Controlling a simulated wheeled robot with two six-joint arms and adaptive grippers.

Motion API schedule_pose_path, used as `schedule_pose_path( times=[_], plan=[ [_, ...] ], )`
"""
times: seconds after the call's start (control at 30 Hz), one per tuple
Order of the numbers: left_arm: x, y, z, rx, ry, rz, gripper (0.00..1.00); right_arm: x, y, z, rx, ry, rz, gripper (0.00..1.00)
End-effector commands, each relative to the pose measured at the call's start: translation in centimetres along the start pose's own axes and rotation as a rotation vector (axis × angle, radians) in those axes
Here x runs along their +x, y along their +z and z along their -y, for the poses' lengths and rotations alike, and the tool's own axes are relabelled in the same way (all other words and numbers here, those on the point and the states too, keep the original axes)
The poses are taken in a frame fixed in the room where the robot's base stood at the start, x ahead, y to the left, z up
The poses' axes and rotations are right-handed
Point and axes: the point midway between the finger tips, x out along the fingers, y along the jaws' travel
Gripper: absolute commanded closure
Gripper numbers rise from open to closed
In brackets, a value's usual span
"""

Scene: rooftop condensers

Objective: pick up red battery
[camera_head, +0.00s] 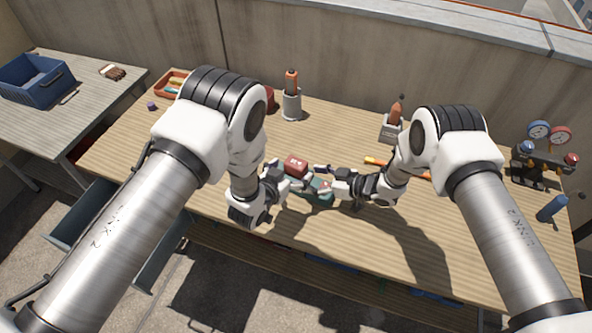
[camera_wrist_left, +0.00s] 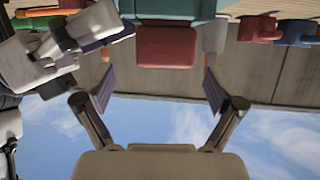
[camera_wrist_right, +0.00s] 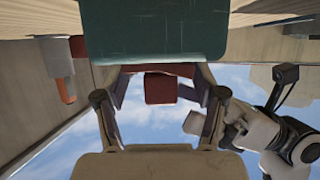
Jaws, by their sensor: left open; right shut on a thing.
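The red battery (camera_head: 296,165) is a small dark-red block at the middle of the workbench, close against a teal tool (camera_head: 319,192). In the left wrist view the battery (camera_wrist_left: 167,46) lies ahead, between the fingertips' lines, bordering the teal body (camera_wrist_left: 175,9). My left gripper (camera_head: 283,183) is open and empty beside them, on the left. My right gripper (camera_head: 336,186) is shut on the teal tool from the right; its exact grip is partly hidden. The right wrist view shows the teal body (camera_wrist_right: 155,30) very close and a red block (camera_wrist_right: 160,88) beyond the fingers.
Behind stand two holders with orange-handled tools (camera_head: 291,95) (camera_head: 393,125). An orange tray (camera_head: 173,84) is at back left, a gauge set (camera_head: 545,155) and blue cylinder (camera_head: 552,208) at right. A blue basket (camera_head: 40,85) is on the side table. The bench front is clear.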

Motion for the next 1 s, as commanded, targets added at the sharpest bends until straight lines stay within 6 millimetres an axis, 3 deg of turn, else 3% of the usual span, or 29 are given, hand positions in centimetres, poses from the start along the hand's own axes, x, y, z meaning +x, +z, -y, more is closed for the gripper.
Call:
schedule_pose_path(
  times=[0.2,0.47,0.6,0.67,0.7,1.0],
  plan=[
    [3.7,-0.2,0.5,-0.001,0.000,-0.001,0.06,0.0,0.1,0.1,0.001,-0.001,0.002,0.88],
    [4.3,-0.2,0.5,-0.001,-0.001,0.000,0.06,0.0,0.1,0.1,0.001,-0.001,0.002,0.88],
    [4.2,-0.2,0.5,-0.001,-0.001,0.000,0.56,0.0,0.1,0.1,0.001,0.000,0.002,0.88],
    [4.2,-0.2,0.5,-0.001,-0.001,0.000,0.77,0.0,0.1,0.1,0.001,0.000,0.002,0.88],
    [4.2,-0.2,0.5,-0.001,-0.001,0.000,0.82,0.0,0.1,0.1,0.001,0.000,0.002,0.88],
    [4.2,-0.3,0.5,-0.001,-0.001,-0.001,0.82,0.0,0.1,0.0,0.001,0.000,0.001,0.88]
  ],
)
